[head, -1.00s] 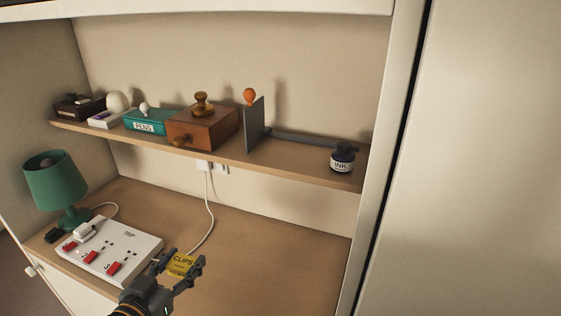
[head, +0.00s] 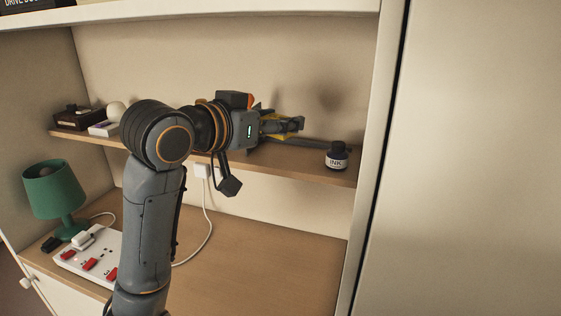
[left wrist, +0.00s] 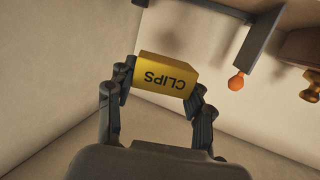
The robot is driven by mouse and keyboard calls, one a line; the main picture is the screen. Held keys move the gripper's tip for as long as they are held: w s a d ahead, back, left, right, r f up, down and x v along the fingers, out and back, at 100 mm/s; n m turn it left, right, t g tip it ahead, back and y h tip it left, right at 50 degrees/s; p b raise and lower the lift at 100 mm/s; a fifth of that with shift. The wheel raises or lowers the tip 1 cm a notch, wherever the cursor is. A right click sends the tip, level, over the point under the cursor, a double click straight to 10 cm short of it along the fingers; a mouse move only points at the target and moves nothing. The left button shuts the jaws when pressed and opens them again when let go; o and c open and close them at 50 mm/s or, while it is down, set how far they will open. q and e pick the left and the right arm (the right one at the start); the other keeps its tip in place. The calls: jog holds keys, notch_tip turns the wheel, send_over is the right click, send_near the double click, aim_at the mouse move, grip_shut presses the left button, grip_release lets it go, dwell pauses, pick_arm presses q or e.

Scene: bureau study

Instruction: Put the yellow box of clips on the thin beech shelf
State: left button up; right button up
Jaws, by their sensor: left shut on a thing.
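My left gripper (head: 296,124) is shut on the yellow box of clips (left wrist: 165,77), between its two fingers. The label reads upside down in the left wrist view. In the head view only yellow bits of the box (head: 284,118) show behind the fingers. The gripper and box are at the height of the thin beech shelf (head: 312,172), over its right half, left of the ink bottle. I cannot tell whether the box touches the shelf. My right gripper is in neither view.
The ink bottle (head: 336,155) stands near the shelf's right end. A grey bookend (left wrist: 255,45) and an orange knob (left wrist: 237,82) are beside the box. My arm hides the shelf's middle. A green lamp (head: 55,190) and a power strip (head: 78,262) sit on the desk.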

pick_arm(q)
jog(key=shift+s+d+r, duration=0.3)
jog(key=shift+d+r, duration=0.05)
jog(key=shift+r, duration=0.2)
jog(key=shift+s+d+r, duration=0.3)
jog(key=shift+r, duration=0.25)
jog(key=w+f+p, duration=0.3)
jog(key=w+f, duration=0.1)
jog(key=w, duration=0.5)
jog(key=p, duration=0.2)
send_over(281, 156)
jog(key=s, duration=0.2)
jog(key=f, duration=0.4)
jog(key=shift+w, duration=0.25)
jog(key=shift+w+f, duration=0.45)
jog(key=f+p, duration=0.1)
jog(key=f, duration=0.2)
jog(key=shift+w+f+p, duration=0.1)
jog(key=shift+w+p, duration=0.25)
jog(key=shift+f, duration=0.3)
jog(key=shift+s+f, duration=0.1)
